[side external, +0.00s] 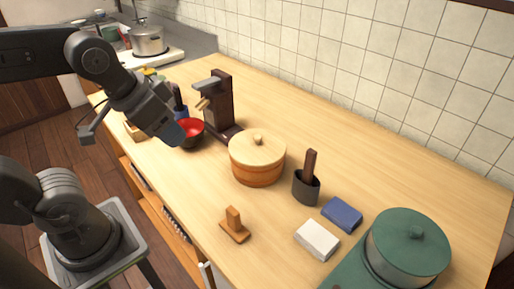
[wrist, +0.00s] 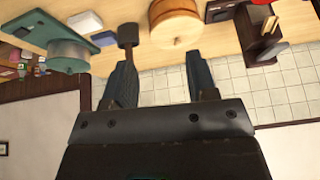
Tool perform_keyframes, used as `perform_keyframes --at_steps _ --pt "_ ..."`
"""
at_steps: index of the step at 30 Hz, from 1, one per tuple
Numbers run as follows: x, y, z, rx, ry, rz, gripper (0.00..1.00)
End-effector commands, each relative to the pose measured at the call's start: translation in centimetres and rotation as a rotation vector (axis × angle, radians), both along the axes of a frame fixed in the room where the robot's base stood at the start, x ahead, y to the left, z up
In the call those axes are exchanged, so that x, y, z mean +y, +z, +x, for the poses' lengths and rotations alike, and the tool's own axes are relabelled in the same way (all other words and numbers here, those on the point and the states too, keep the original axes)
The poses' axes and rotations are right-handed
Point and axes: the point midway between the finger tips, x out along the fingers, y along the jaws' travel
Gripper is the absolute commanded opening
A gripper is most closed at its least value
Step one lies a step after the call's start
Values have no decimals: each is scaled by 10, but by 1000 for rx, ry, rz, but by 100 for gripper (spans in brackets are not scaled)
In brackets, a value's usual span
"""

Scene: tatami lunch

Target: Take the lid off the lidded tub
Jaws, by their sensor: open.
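The lidded tub is a round wooden tub (side external: 257,174) standing on the counter in the middle of the side external view. Its pale lid (side external: 257,150) sits on top, with a small round knob (side external: 258,138). The tub also shows at the top of the wrist view (wrist: 172,8), beyond the fingertips, with its lid (wrist: 176,32) on. My gripper (wrist: 161,65) is open, with nothing between its fingers. In the side external view, my gripper (side external: 178,131) is up and to the left of the tub, apart from it. Its far finger is hidden there.
A red bowl (side external: 191,129) and a tall dark wooden stand (side external: 221,100) are behind-left of the tub. A dark cup (side external: 306,188) with a wooden handle is close at its right. A small wooden block (side external: 235,226), a white box (side external: 317,240), a blue box (side external: 342,214) and a green pot (side external: 408,252) stand nearer.

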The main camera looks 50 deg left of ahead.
Motion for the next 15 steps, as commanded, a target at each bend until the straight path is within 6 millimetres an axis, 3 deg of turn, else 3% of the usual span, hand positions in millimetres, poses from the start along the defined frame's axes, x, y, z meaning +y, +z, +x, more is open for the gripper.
perform_keyframes --at_steps 8,15 --pt "2 30 80 173 -390 189 52" --pt "3 26 164 340 -800 320 52"
